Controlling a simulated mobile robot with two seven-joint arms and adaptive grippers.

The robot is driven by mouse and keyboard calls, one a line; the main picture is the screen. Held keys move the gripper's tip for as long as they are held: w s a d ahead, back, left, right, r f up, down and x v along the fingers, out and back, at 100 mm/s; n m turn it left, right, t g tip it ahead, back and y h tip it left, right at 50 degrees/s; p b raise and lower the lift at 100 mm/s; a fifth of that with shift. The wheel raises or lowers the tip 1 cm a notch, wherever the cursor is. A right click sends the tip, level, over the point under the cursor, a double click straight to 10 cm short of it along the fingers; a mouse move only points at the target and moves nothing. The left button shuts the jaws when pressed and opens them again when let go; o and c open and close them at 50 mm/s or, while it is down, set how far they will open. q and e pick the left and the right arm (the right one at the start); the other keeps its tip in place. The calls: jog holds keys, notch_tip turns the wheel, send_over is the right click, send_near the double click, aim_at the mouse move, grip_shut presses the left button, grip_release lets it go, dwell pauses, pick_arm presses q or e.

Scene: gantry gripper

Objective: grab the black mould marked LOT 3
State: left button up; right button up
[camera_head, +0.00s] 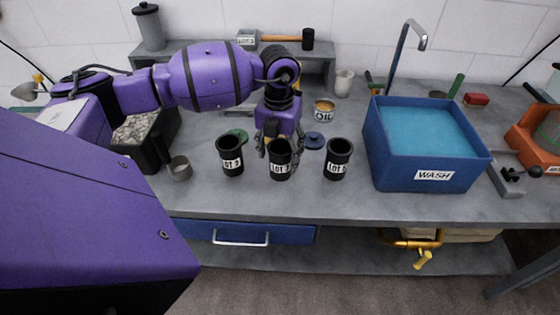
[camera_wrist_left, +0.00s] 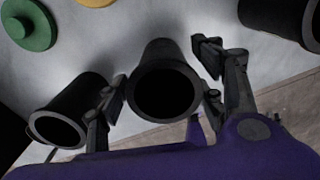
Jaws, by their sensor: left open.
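Three black cylindrical moulds with white labels stand upright in a row on the grey bench. The left mould (camera_head: 231,153) reads LOT 3. The middle mould (camera_head: 280,158) appears to read LOT 1. The right mould (camera_head: 337,155) has a label whose number is hard to read. My left gripper (camera_head: 279,146) is open, pointing down at the middle mould, with fingers on either side of it. In the left wrist view the middle mould (camera_wrist_left: 163,90) stands between the fingers with gaps visible; another mould (camera_wrist_left: 70,112) is close outside the left finger. My right gripper is not in view.
A blue WASH basin (camera_head: 430,182) stands to the right, and an OIL tin (camera_head: 324,111) behind the moulds. A green lid (camera_head: 237,135) and blue lid (camera_head: 314,141) lie near. A small cup (camera_head: 180,169) and stone-filled bin (camera_head: 150,153) are left. A shelf card (camera_head: 247,38) also reads LOT.

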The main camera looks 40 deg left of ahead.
pick_arm(q)
jog(key=c, duration=1.2)
